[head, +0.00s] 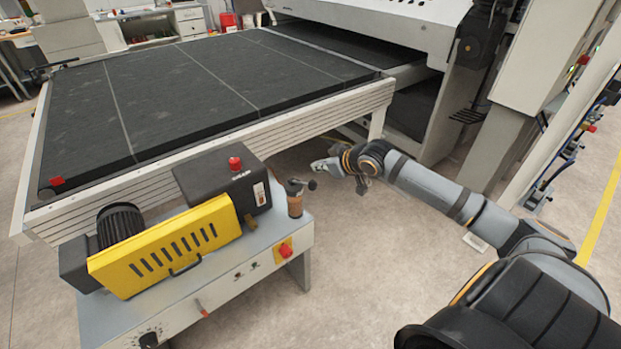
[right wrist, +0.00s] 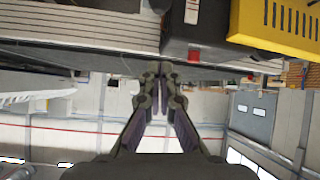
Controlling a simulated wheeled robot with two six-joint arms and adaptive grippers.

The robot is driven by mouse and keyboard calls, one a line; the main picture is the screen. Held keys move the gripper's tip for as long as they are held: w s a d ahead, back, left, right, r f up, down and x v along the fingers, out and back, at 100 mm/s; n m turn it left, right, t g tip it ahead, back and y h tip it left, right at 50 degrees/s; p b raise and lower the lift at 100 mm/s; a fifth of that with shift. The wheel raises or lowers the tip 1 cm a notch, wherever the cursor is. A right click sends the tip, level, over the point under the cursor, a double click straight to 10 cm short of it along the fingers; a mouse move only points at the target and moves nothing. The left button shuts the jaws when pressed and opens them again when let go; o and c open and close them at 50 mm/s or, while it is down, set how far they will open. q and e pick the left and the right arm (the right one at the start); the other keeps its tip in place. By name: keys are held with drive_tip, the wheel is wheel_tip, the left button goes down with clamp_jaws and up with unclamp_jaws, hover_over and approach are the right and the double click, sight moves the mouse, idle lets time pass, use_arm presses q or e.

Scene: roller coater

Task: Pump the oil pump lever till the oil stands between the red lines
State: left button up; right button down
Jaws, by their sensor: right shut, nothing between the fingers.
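The oil pump (head: 295,204) is a small brown cylinder with a dark top and a dark lever (head: 305,184) sticking out to the right. It stands at the right end of the grey machine bench. A small light-framed window (head: 259,193) is on the black box beside it; the oil level and red lines are too small to tell. My right gripper (head: 318,167) is just beyond and right of the lever, apart from it. Its fingers are shut and empty, also in the right wrist view (right wrist: 160,88). My left gripper is out of view.
The black box (head: 215,178) with a red button and a yellow slotted guard (head: 165,247) sit left of the pump. A red switch (head: 285,250) is on the bench front. The dark conveyor bed (head: 190,90) lies behind. Open floor (head: 370,270) is to the right.

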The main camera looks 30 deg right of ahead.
sight(311, 182)
drive_tip(key=w+f+p, duration=0.1)
drive_tip(key=f, duration=0.1)
drive_tip(key=w+f+p, duration=0.1)
drive_tip(key=w+f, duration=0.1)
drive_tip(key=f, duration=0.1)
drive_tip(key=w+f+p, duration=0.1)
drive_tip(key=w+f, duration=0.1)
drive_tip(key=shift+a+f, duration=0.15)
drive_tip(key=shift+f, duration=0.25)
drive_tip(key=shift+s+f, duration=0.15)
drive_tip(key=shift+s, duration=0.1)
drive_tip(key=shift+w+f, duration=0.1)
drive_tip(key=shift+w, duration=0.05)
drive_tip(key=shift+f, duration=0.1)
